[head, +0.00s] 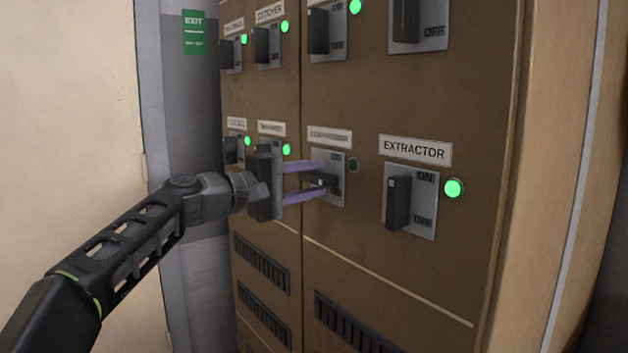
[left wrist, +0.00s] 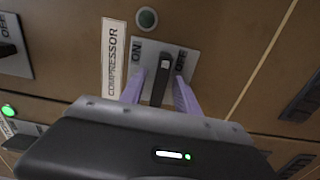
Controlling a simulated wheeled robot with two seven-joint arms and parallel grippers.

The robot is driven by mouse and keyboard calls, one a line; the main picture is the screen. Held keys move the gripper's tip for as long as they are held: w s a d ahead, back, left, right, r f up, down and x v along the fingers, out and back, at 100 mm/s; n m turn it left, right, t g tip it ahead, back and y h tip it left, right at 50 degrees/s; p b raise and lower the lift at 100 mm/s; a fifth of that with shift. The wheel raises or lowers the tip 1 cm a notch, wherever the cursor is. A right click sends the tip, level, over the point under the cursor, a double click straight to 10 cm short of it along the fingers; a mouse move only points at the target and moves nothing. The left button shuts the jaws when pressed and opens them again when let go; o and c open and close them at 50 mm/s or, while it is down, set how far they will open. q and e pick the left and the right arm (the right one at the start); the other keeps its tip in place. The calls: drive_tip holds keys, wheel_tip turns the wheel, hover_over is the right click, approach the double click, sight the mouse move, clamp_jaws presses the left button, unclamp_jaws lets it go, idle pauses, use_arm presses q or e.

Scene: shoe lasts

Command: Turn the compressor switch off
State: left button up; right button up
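The compressor switch (head: 321,180) is a black lever on a grey plate below a label, on the brown cabinet. In the left wrist view the lever (left wrist: 161,82) stands between the ON and OFF marks, under the COMPRESSOR label's side. Its round lamp (head: 355,165) is dark, and the lamp also looks unlit in the left wrist view (left wrist: 147,18). My left gripper (head: 318,179) has its purple fingers on either side of the lever, apart, with a gap showing beside it. I cannot tell whether one finger touches the lever. My right gripper is out of view.
The extractor switch (head: 398,202) is just right, with a green lit lamp (head: 453,188). Several other switches with green lamps are above and left. Vent slots (head: 262,263) lie below. A green exit sign (head: 194,32) is at upper left.

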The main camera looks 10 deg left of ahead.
use_arm(q)
drive_tip(key=b+v, duration=0.1)
drive_tip(key=v, duration=0.6)
idle(0.3)
